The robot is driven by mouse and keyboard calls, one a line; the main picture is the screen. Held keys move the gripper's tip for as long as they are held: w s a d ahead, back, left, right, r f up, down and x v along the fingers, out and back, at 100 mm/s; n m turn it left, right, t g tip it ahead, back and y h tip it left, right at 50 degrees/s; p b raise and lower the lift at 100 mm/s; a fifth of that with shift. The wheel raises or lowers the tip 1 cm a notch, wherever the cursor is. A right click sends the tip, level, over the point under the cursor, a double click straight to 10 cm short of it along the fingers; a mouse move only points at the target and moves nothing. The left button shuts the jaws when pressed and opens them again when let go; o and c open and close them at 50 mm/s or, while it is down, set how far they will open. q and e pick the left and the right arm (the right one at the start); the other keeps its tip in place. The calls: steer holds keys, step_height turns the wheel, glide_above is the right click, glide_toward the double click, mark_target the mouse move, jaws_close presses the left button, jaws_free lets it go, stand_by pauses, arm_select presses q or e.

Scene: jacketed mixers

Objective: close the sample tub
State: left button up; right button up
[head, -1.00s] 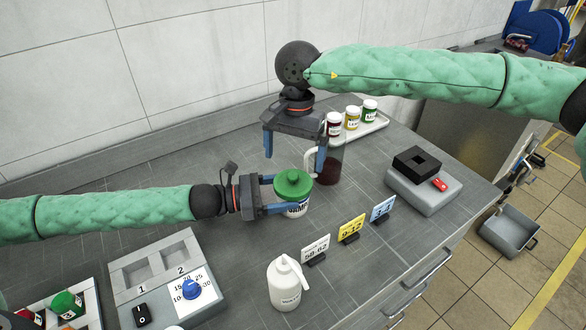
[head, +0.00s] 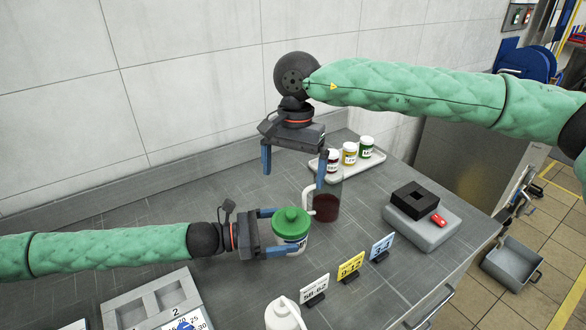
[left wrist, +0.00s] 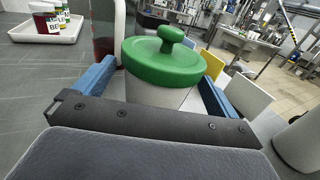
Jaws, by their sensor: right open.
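The sample tub (head: 295,248) is a white labelled tub standing on the grey bench, with a green knobbed lid (head: 291,221) on top. In the left wrist view the lid (left wrist: 163,62) covers the mouth; I cannot tell how firmly it sits. My left gripper (head: 272,231) holds the tub from the left, one blue finger on each side of its body below the lid. My right gripper (head: 293,178) is open and empty, fingers down, above and behind the tub. Its right finger overlaps the jug in the picture.
A glass jug (head: 326,207) with dark red liquid stands just behind the tub. A tray (head: 375,161) of small jars lies behind it. A grey box unit (head: 424,228) is to the right.

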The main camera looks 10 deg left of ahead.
arm_select(q)
steer(key=b+v, duration=0.2)
steer(key=v, duration=0.4)
steer(key=shift+a+f, duration=0.15)
steer(key=shift+s+a, duration=0.3)
steer(key=shift+a, duration=0.45)
steer(key=shift+r, duration=0.25)
